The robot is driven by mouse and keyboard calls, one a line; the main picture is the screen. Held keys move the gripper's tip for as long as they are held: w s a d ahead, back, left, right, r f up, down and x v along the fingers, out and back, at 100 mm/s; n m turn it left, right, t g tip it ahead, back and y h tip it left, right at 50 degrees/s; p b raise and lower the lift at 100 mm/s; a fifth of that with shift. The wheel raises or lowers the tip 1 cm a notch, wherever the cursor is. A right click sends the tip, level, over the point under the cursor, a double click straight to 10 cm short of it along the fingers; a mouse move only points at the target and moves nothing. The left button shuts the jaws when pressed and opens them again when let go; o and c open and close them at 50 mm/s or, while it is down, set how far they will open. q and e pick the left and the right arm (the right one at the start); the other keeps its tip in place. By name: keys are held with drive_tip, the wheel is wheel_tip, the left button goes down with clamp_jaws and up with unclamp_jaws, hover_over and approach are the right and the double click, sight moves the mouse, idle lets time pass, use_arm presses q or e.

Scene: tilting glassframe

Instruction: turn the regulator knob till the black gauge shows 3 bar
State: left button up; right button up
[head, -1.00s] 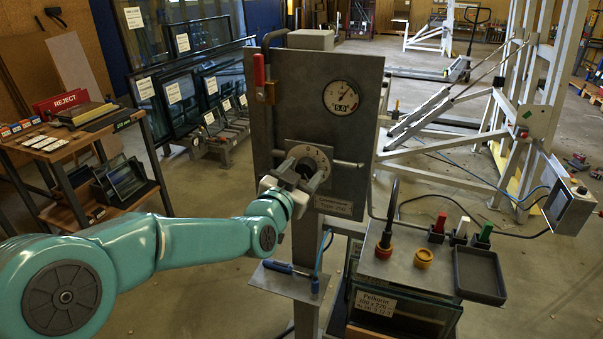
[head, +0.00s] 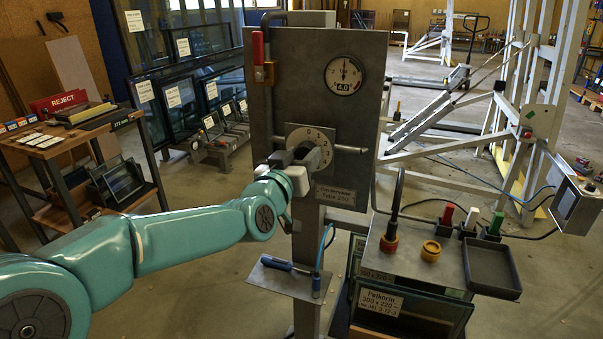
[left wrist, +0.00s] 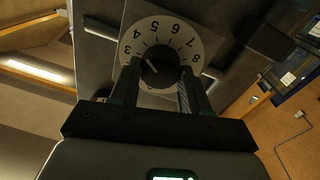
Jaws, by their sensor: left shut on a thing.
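The round gauge (head: 345,75) sits at the upper right of the grey panel. It has a pale face, a needle pointing about straight up and a small window that reads 4.0. The regulator's numbered dial (head: 325,150) is lower on the panel, partly hidden behind my gripper. In the left wrist view the pale dial (left wrist: 160,27) shows numbers from 3 to 8, with the dark knob (left wrist: 158,72) at its middle. My left gripper (head: 288,157) has its fingers on either side of the knob, shut on it; it also shows in the left wrist view (left wrist: 160,88). My right gripper is not in view.
A red-handled valve (head: 259,60) is at the panel's upper left. A small shelf (head: 295,279) with a blue-handled tool is below. A bench with a black tray (head: 492,268) stands at the right. A table with a red REJECT sign (head: 58,102) is at the left.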

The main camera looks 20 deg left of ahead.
use_arm(q)
drive_tip(key=n+b, duration=0.3)
drive_tip(key=shift+f+n, duration=0.25)
drive_tip(key=shift+n, duration=0.05)
drive_tip(key=shift+r+n+b, duration=0.1)
drive_tip(key=shift+n+b, duration=1.05)
drive_tip(key=shift+n, duration=0.45)
drive_tip(key=shift+r, duration=0.1)
drive_tip(key=o, duration=1)
drive_tip(key=shift+o, duration=0.2)
